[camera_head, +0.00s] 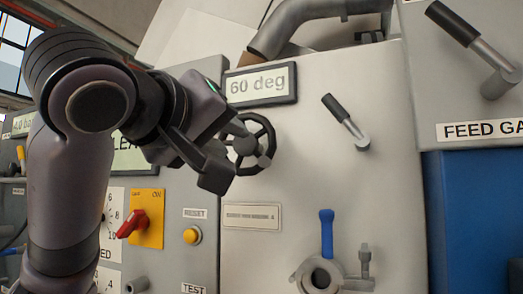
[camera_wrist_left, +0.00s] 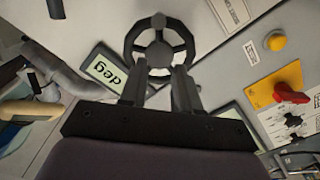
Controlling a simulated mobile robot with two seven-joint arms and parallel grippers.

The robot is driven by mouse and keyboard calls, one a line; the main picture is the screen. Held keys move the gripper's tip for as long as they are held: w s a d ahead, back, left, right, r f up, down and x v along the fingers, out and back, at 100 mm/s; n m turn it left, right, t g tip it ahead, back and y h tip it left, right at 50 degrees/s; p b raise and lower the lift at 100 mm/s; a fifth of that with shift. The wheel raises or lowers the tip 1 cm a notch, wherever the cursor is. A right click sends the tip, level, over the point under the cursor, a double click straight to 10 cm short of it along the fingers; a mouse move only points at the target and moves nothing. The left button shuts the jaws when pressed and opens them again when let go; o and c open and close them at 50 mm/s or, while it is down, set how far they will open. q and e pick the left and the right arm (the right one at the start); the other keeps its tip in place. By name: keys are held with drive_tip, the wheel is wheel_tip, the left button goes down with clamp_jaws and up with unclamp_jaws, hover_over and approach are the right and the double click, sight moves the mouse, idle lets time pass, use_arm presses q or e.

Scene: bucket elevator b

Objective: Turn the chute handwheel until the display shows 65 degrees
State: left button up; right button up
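The display (camera_head: 261,84) reads "60 deg" in the head view; it also shows upside down in the wrist view (camera_wrist_left: 110,71). The black chute handwheel (camera_head: 268,136) sits on the grey panel just below it. In the left wrist view the handwheel (camera_wrist_left: 158,52) is at top centre, with its hub and a knob on its rim visible. My left gripper (camera_head: 226,150) is at the wheel's left side. In the wrist view its two fingers (camera_wrist_left: 158,76) stand apart at the near rim; whether they touch it is unclear. My right gripper is not in view.
A lever (camera_head: 346,122) sits right of the wheel, and a blue-handled valve (camera_head: 326,234) below. A red switch (camera_head: 132,224) and a yellow button (camera_head: 192,235) are on the panel at left. A pipe (camera_head: 290,24) runs above the display.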

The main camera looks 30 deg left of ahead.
sight(242, 142)
use_arm(q)
drive_tip(key=w, duration=0.2)
drive_tip(key=w+p, duration=0.1)
drive_tip(key=w, duration=0.2)
drive_tip(key=shift+w+a+r, duration=0.15)
drive_tip(key=shift+w+a, duration=0.1)
drive_tip(key=shift+w, duration=0.15)
drive_tip(key=shift+w+p, duration=0.3)
drive_tip(key=shift+w, duration=0.45)
clamp_jaws()
